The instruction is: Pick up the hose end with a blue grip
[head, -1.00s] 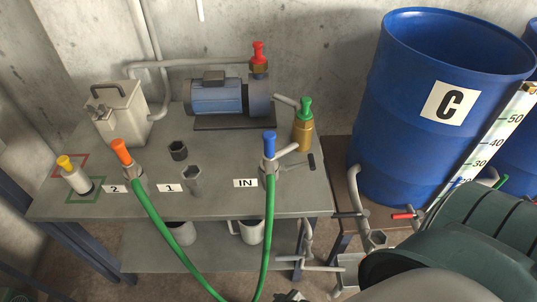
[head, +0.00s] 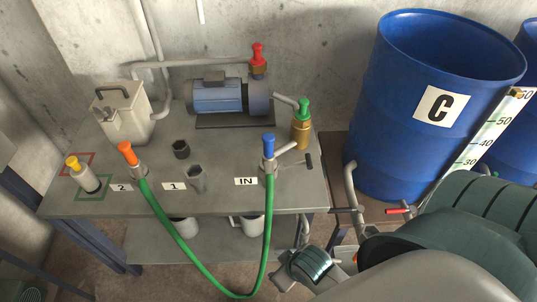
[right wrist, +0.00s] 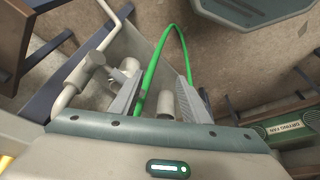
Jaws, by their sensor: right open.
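The hose end with the blue grip (head: 268,146) stands upright in the port beside the IN label (head: 246,181) on the grey bench. The green hose (head: 270,230) hangs from it in a loop below the bench front and rises to the orange-gripped end (head: 127,153) near label 2. In the right wrist view my right gripper (right wrist: 160,85) has its fingers apart and nothing held. The green hose also shows there (right wrist: 151,75), passing through the gap between the fingers as seen; its depth is unclear. The blue grip is not visible in that view. My left gripper is out of view.
The bench (head: 225,150) also holds a blue pump (head: 217,95), a red grip (head: 257,56), a green grip (head: 303,109) on brass, a jug-like canister (head: 122,118) and a yellow-gripped piece (head: 75,165). Blue drum C (head: 400,100) stands right. Pipework (head: 352,190) lies between.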

